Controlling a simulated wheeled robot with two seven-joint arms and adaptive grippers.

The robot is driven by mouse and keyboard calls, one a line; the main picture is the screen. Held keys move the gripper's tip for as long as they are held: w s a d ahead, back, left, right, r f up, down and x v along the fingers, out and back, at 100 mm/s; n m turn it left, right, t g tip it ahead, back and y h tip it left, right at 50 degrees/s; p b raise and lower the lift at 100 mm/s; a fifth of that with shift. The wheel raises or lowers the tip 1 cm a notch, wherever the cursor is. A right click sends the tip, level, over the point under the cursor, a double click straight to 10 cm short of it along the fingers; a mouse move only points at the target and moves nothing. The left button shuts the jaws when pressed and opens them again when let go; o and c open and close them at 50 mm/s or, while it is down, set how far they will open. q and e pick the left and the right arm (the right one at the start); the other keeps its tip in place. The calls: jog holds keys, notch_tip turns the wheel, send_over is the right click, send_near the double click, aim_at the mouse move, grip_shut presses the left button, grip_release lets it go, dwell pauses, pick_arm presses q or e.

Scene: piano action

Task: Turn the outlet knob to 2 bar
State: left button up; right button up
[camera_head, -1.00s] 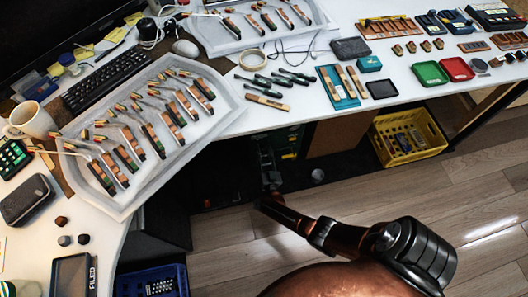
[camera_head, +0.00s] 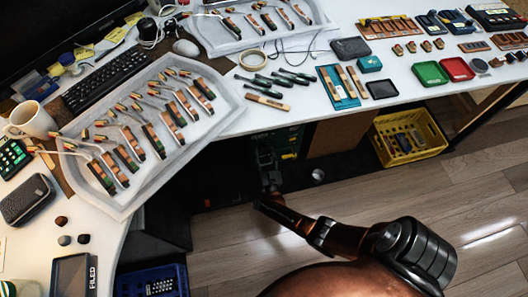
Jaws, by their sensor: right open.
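I cannot make out an outlet knob or a pressure gauge in this view. My right arm comes in from the lower right, and my right gripper (camera_head: 269,178) is at its far end, low in front of the dark space under the desk. The gripper is small and dark against that background. It is open, and I see nothing held in it. My left gripper is not in view.
The white desk (camera_head: 225,151) carries a tray of piano action parts (camera_head: 226,118), a keyboard (camera_head: 105,82) and hand tools (camera_head: 272,81). A yellow crate (camera_head: 437,147) and a blue crate (camera_head: 128,284) stand below. Wooden floor (camera_head: 400,200) is open at right.

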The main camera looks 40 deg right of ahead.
jog(key=shift+s+a+f, duration=0.1)
jog(key=shift+s+a, duration=0.1)
jog(key=shift+s, duration=0.05)
jog(key=v, duration=1.1)
jog(key=shift+s+a, duration=0.15)
